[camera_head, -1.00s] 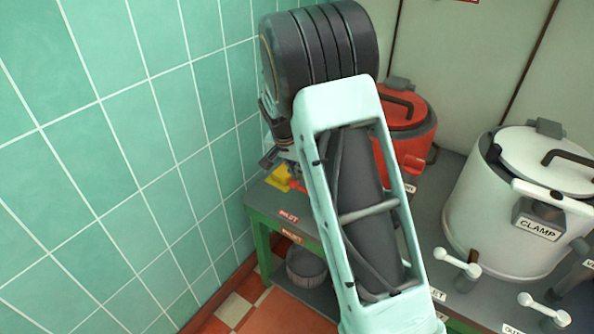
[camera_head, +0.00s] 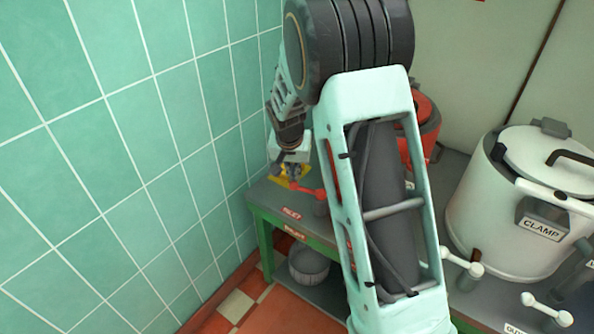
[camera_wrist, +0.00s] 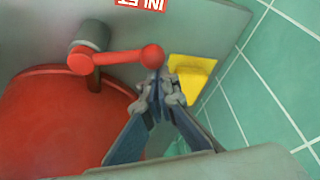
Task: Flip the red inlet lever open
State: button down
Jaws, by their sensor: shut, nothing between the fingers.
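The red inlet lever (camera_wrist: 115,58) shows in the wrist view as a bar running from a grey pivot on the left to a round ball knob on the right. In the head view the lever (camera_head: 307,191) points left toward my gripper. My gripper (camera_wrist: 160,88) is shut and empty, its tips just beside the ball knob. I cannot tell whether they touch it. In the head view my gripper (camera_head: 290,170) is small at the bench's left end. The red kettle (camera_wrist: 60,125) fills the lower left of the wrist view; my arm partly hides it in the head view.
A red inlet label (camera_head: 291,213) is on the bench edge. A white kettle (camera_head: 485,215) with a clamp stands at right. A metal pot (camera_head: 309,266) sits on the lower shelf.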

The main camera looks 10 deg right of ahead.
jog(key=shift+s+a+r+n+y, duration=0.1)
jog(key=shift+s+a+n+y, duration=0.25)
jog(key=shift+s+n, duration=0.45)
jog(key=s+n+g+y+p, duration=0.1)
jog(key=s+n+y+p, duration=0.2)
jog(key=s+n+p, duration=0.6)
jog(key=n+p, duration=0.2)
jog(key=n, duration=0.1)
jog(key=shift+s+y, duration=0.2)
jog(key=shift+y, duration=0.15)
jog(key=shift+s, duration=0.1)
notch_tip(320, 180, up, 10)
jog(key=p, duration=0.3)
jog(key=shift+a, duration=0.25)
jog(key=shift+w, duration=0.2)
